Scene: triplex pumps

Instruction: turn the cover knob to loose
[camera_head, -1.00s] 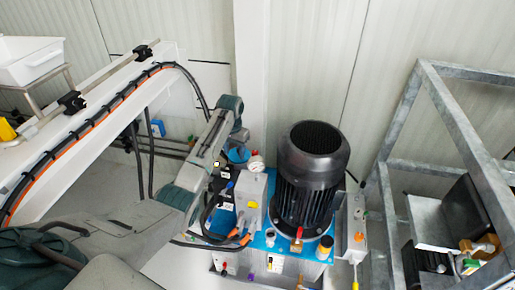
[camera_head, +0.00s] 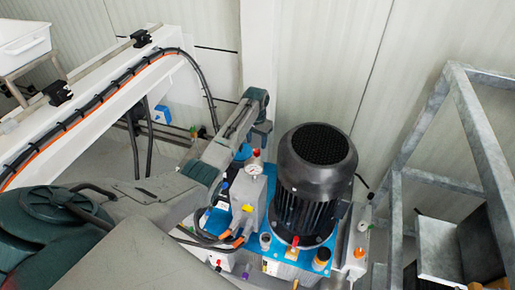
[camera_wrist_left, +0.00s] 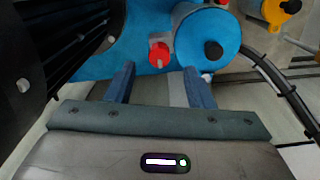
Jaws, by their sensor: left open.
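In the left wrist view a round blue cover (camera_wrist_left: 218,36) has a black knob (camera_wrist_left: 213,50) on it, which I take for the cover knob. A small red cap (camera_wrist_left: 159,52) is left of the cover. My left gripper (camera_wrist_left: 158,68) is open, with its two blue-grey fingers below the red cap and cover in the picture and nothing visible between them. In the head view my left gripper (camera_head: 261,132) is above the pump unit, left of the black motor (camera_head: 318,165). My arm hides much of the blue cover there. My right gripper is not in view.
The black finned motor stands close to my left gripper. A pressure gauge (camera_head: 254,170) is on a grey block (camera_head: 252,202) on the blue unit. A metal frame (camera_head: 480,135) stands at right. A white beam with cables (camera_head: 105,95) runs at left.

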